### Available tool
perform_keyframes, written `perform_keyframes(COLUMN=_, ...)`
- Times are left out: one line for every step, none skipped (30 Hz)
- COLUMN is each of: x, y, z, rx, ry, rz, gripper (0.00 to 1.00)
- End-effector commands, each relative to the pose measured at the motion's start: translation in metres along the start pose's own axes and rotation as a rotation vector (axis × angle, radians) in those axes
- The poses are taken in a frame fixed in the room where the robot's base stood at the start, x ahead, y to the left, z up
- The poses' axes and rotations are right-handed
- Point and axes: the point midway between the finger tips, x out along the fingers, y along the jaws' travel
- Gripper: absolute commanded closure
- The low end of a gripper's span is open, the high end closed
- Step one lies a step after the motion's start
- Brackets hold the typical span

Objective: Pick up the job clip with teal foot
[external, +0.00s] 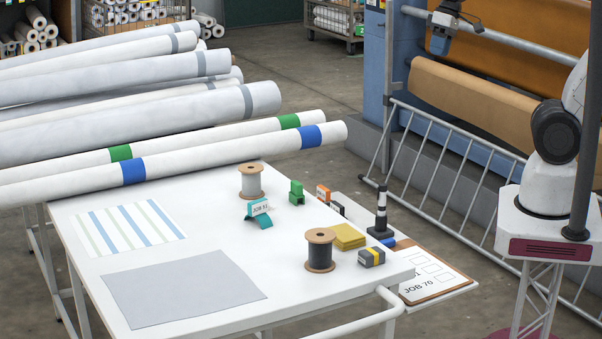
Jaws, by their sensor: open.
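The job clip with teal foot (258,213) stands on the white table, just in front of a light-thread spool. It holds a white card lettered JOB and a number I cannot read surely, and its teal foot spreads below the card.
Near the clip are the light spool (251,182), a green clip (296,194), an orange-topped piece (323,194), a dark spool (320,252), yellow pads (348,237) and a striped post (381,212). Long rolls (220,151) overhang the table's back. A grey sheet (182,288) lies in front.

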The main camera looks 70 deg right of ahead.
Motion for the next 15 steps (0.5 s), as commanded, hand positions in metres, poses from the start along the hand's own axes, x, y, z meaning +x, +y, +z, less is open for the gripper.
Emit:
perform_keyframes(x=0.008, y=-0.013, z=-0.010, rx=0.039, ry=-0.021, rz=-0.041, gripper=0.51)
perform_keyframes(x=0.012, y=-0.021, z=-0.017, rx=0.068, ry=-0.031, rz=-0.068, gripper=0.51)
perform_keyframes(x=0.018, y=-0.032, z=-0.024, rx=0.105, ry=-0.046, rz=-0.103, gripper=0.51)
perform_keyframes(x=0.022, y=-0.040, z=-0.031, rx=0.134, ry=-0.056, rz=-0.130, gripper=0.51)
perform_keyframes(x=0.027, y=-0.048, z=-0.036, rx=0.164, ry=-0.070, rz=-0.155, gripper=0.51)
perform_keyframes(x=0.032, y=-0.059, z=-0.044, rx=0.203, ry=-0.084, rz=-0.189, gripper=0.51)
perform_keyframes(x=0.037, y=-0.067, z=-0.050, rx=0.233, ry=-0.098, rz=-0.213, gripper=0.51)
perform_keyframes(x=0.041, y=-0.075, z=-0.057, rx=0.264, ry=-0.109, rz=-0.237, gripper=0.51)
perform_keyframes(x=0.048, y=-0.085, z=-0.064, rx=0.305, ry=-0.127, rz=-0.267, gripper=0.51)
perform_keyframes(x=0.053, y=-0.093, z=-0.071, rx=0.336, ry=-0.139, rz=-0.291, gripper=0.51)
perform_keyframes(x=0.058, y=-0.101, z=-0.076, rx=0.368, ry=-0.152, rz=-0.313, gripper=0.51)
perform_keyframes(x=0.065, y=-0.111, z=-0.085, rx=0.411, ry=-0.168, rz=-0.342, gripper=0.51)
perform_keyframes(x=0.071, y=-0.118, z=-0.091, rx=0.444, ry=-0.182, rz=-0.363, gripper=0.51)
perform_keyframes(x=0.076, y=-0.126, z=-0.097, rx=0.475, ry=-0.194, rz=-0.384, gripper=0.51)
perform_keyframes(x=0.084, y=-0.136, z=-0.105, rx=0.520, ry=-0.214, rz=-0.410, gripper=0.51)
